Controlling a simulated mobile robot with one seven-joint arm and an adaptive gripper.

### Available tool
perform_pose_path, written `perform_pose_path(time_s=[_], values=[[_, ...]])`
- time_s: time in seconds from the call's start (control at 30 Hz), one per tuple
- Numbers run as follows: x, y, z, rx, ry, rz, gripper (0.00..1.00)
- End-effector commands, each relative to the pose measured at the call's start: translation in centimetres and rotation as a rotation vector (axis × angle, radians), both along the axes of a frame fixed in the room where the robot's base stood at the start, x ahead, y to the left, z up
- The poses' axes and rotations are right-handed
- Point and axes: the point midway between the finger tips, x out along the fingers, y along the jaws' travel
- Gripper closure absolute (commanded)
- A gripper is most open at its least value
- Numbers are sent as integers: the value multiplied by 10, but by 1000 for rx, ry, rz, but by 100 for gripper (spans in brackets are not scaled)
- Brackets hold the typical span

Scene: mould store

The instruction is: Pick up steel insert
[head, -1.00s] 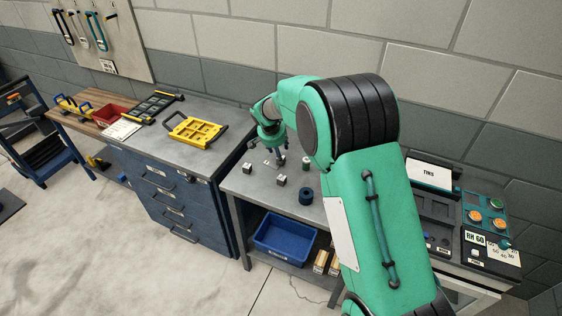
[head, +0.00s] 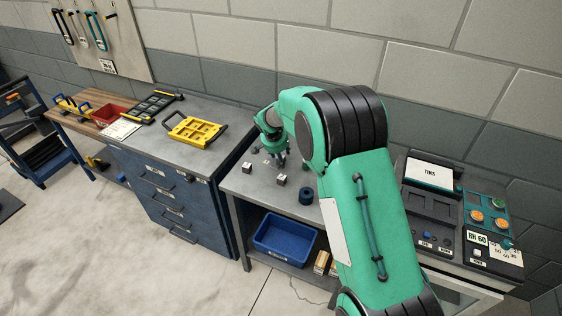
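Two small silvery blocks that look like steel inserts stand on the grey metal bench (head: 238,186): a left block (head: 248,168) and a right block (head: 281,180). Each has a dark mark, too small to read. My gripper (head: 281,162) points down over the bench, behind the right block and to the right of the left one. It looks apart from both blocks. Its fingers are small and partly dark, so I cannot tell whether it is open or shut, or whether anything is between them.
A dark round part (head: 306,196) sits right of the blocks. A blue bin (head: 284,240) is on the shelf below. A yellow tray (head: 194,130) lies on the blue drawer cabinet (head: 165,190) to the left. A control panel (head: 485,219) is at the right.

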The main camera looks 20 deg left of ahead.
Motion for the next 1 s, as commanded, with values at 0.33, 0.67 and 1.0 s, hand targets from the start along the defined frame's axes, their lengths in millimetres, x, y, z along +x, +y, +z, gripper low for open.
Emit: perform_pose_path(time_s=[0.33,0.67,1.0], values=[[0,0,0,0,0,0,53],[0,0,0,0,0,0,83],[0,1,1,1,-1,0,100]])
